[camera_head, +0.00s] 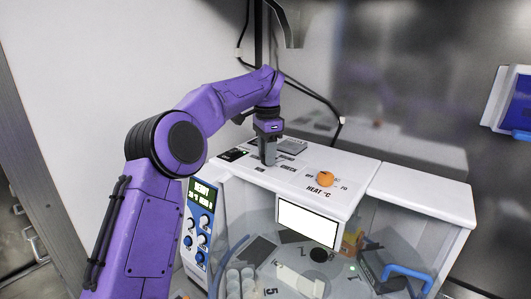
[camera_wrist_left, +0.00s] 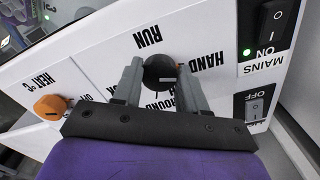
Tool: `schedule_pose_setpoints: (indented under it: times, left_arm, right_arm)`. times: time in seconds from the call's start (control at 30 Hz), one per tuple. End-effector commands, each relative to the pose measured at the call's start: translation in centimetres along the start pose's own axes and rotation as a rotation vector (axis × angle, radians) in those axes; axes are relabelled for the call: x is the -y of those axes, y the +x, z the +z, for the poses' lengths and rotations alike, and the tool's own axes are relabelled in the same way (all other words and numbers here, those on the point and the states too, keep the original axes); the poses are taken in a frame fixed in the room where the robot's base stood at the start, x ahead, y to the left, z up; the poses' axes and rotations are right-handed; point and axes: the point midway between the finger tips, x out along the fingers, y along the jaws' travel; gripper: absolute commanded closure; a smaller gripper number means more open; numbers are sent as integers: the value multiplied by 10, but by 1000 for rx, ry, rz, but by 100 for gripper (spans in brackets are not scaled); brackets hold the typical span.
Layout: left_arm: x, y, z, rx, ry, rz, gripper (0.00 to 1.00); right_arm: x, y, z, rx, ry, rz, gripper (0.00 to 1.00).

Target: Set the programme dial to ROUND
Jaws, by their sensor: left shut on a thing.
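The dark round dial (camera_wrist_left: 158,74) sits on the white top panel among the printed words RUN, HAND and ROUND. ROUND is partly covered by a finger. A small light mark shows on the dial, but I cannot tell which word it points to. My left gripper (camera_wrist_left: 157,82) is shut on this dial, one finger on each side. In the head view the left gripper (camera_head: 268,158) points down onto the top of the white machine (camera_head: 345,181), and its fingers hide the dial. My right gripper is in neither view.
An orange HEAT °C knob (camera_head: 325,178) stands beside the dial. MAINS switches (camera_wrist_left: 281,20) with a lit green lamp are on the other side. The front panel has a READY display (camera_head: 202,193) and blue-panel knobs. A clear chamber holds vials and tools.

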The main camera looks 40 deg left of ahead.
Motion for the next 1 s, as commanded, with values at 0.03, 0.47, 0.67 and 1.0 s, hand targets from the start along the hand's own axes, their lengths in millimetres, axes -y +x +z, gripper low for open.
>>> schedule_pose_setpoints:
  times: [0.03,0.47,0.67,1.0]
  left_arm:
    - [-2,3,-1,0,29,7,89]
    - [-3,3,0,-1,404,12,89]
    - [-3,3,0,-1,594,13,89]
    - [-4,2,0,-2,918,14,89]
  right_arm:
    - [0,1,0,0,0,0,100]
    - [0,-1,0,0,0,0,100]
    - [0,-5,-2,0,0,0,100]
    - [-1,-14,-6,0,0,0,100]
